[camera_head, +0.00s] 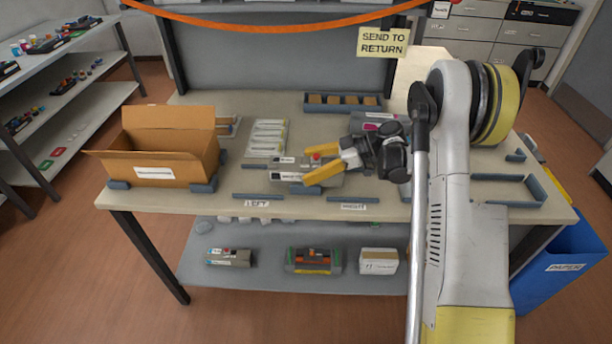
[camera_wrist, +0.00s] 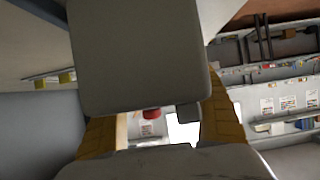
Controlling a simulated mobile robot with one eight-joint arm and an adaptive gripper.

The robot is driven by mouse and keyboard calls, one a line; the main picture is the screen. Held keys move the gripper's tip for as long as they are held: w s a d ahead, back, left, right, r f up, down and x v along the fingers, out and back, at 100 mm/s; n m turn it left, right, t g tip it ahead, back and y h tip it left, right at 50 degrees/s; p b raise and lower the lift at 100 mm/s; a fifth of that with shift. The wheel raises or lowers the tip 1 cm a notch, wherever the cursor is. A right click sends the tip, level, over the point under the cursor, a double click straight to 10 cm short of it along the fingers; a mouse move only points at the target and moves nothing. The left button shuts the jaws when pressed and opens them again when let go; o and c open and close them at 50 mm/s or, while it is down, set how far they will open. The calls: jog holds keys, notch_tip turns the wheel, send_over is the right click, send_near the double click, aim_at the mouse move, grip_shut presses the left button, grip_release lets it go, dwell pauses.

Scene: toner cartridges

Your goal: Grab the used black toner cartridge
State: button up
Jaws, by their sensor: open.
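A grey cartridge-like unit (camera_head: 282,174) with dark and pale labels and a red spot lies on the worktop, right of centre of the cardboard box. My gripper (camera_head: 312,166) has its yellow fingers apart, at the right part of this unit; I cannot tell whether they touch it. In the wrist view, a large grey block (camera_wrist: 140,55) fills the upper middle, between the yellow fingers. A small red piece (camera_wrist: 151,113) shows below it. I cannot tell which unit is the used black cartridge.
An open cardboard box (camera_head: 165,150) stands left on the worktop (camera_head: 235,195). White packs (camera_head: 267,138) lie behind the unit, and a divided tray (camera_head: 345,103) is at the back. The lower shelf holds a grey unit (camera_head: 229,257), a dark orange-green unit (camera_head: 313,260) and a white box (camera_head: 378,262).

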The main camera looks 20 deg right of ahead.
jog(key=shift+w+a+f, duration=0.1)
jog(key=shift+a+f, duration=0.05)
jog(key=shift+a, duration=0.15)
jog(key=shift+d, duration=0.1)
jog(key=shift+c, duration=0.3)
jog(key=c, duration=1.4)
jog(key=shift+c, duration=0.2)
